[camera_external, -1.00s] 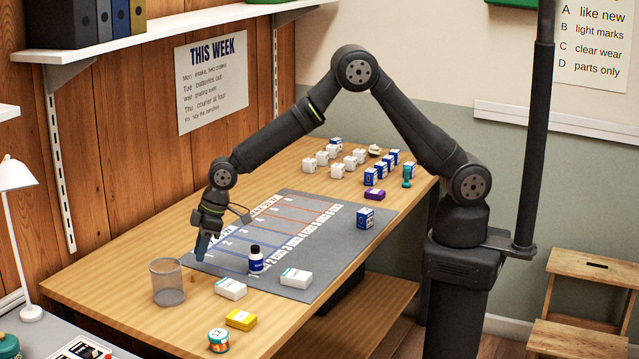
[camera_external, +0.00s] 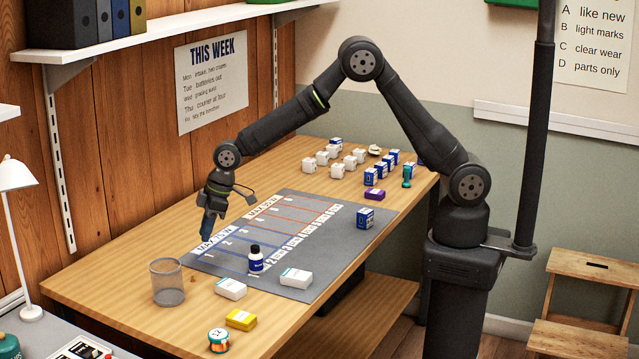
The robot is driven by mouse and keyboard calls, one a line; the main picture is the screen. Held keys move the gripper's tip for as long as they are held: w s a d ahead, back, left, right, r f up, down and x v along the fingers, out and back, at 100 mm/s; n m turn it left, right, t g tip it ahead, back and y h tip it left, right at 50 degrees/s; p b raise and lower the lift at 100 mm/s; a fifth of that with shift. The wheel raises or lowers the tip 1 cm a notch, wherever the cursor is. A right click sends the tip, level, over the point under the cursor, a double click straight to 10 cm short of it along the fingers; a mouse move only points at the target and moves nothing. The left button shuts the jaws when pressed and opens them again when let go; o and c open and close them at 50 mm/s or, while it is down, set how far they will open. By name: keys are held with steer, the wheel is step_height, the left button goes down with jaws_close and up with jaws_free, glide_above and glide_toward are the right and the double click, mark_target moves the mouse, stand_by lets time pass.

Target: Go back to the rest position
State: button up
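My gripper (camera_external: 206,238) points down over the left edge of the grey mat (camera_external: 313,204), by the end of the blue-lined lanes, behind the mesh cup. It is small and seen from the side, so I cannot tell whether its fingers are open or shut, or whether they hold anything. My arm reaches across the table from its stand at the right, with the elbow raised high.
On the mat stand a dark-capped bottle (camera_external: 255,260), a white box (camera_external: 296,278) and a blue box (camera_external: 365,217). A mesh cup (camera_external: 167,283), another white box (camera_external: 231,289), a yellow box (camera_external: 241,320) and a spool (camera_external: 219,340) are in front. Several white and blue boxes stand at the back.

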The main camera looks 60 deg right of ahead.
steer(key=w+d+r+m+t+h, duration=0.1)
steer(key=w+d+m, duration=0.2)
steer(key=d, duration=1.3)
steer(key=w+d+r+m+h, duration=0.1)
steer(key=w+d+r+m, duration=0.2)
steer(key=d, duration=1.3)
steer(key=s+d+m+h, duration=0.1)
steer(key=s+d+m, duration=0.1)
steer(key=d, duration=1.2)
steer(key=s+d+f+m+h, duration=0.1)
steer(key=s+d+m, duration=0.2)
steer(key=d, duration=1.1)
steer(key=shift+s+d+f+m, duration=0.2)
steer(key=shift+d+f+m, duration=0.1)
steer(key=shift+m, duration=0.4)
steer(key=shift+a, duration=0.1)
